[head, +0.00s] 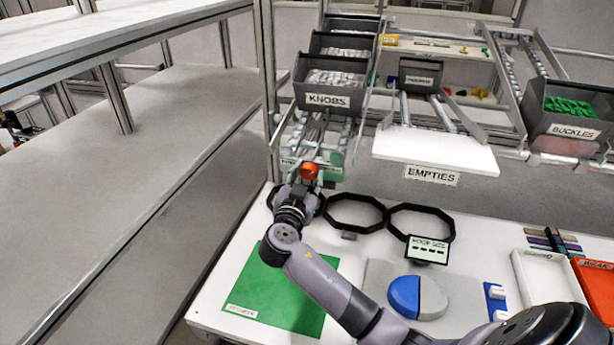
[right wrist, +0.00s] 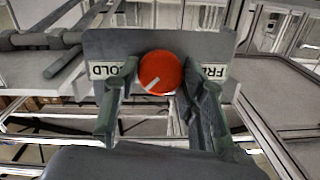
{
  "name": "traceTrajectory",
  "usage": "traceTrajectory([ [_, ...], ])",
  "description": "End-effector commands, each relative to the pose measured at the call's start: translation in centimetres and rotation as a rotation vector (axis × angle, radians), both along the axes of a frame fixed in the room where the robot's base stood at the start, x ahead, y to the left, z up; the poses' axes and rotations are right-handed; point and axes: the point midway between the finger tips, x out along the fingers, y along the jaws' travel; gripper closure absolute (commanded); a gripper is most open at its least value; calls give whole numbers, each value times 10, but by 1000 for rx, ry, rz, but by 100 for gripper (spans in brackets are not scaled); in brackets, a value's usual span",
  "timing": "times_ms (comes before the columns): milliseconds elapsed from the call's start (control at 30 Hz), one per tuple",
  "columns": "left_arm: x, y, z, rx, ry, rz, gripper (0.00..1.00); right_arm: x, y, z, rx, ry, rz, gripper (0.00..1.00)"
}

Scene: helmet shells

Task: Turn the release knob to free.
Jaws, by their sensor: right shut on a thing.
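The release knob (right wrist: 161,70) is a round orange-red knob with a short white pointer line, on a grey plate (right wrist: 190,42). In the right wrist view the pointer slants to the lower left, on the side of the HOLD label (right wrist: 106,71); the FREE label (right wrist: 213,72) is on the right, partly hidden by a finger. In the head view the knob (head: 309,170) shows below the KNOBS rack. My right gripper (right wrist: 160,84) is shut on the knob, one finger at each side; it also shows in the head view (head: 305,182). My left gripper is out of view.
The KNOBS bins (head: 328,100) stand on the rack above. The EMPTIES shelf (head: 440,150) is to the right. Below lie black hoops (head: 355,213), a green mat (head: 270,290) and a blue-and-grey disc (head: 405,297). A long grey shelf (head: 130,180) runs along the left.

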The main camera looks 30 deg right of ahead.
Motion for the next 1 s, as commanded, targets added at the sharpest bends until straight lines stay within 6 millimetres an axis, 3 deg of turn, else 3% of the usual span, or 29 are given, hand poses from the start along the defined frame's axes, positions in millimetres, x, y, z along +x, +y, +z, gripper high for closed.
traceTrajectory([
  [133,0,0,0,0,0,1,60,0,0,0,1,1,0,90],
  [567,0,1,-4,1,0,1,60,0,0,-1,-32,39,-12,90],
  [1000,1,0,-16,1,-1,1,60,1,1,-1,-159,188,-52,90],
])
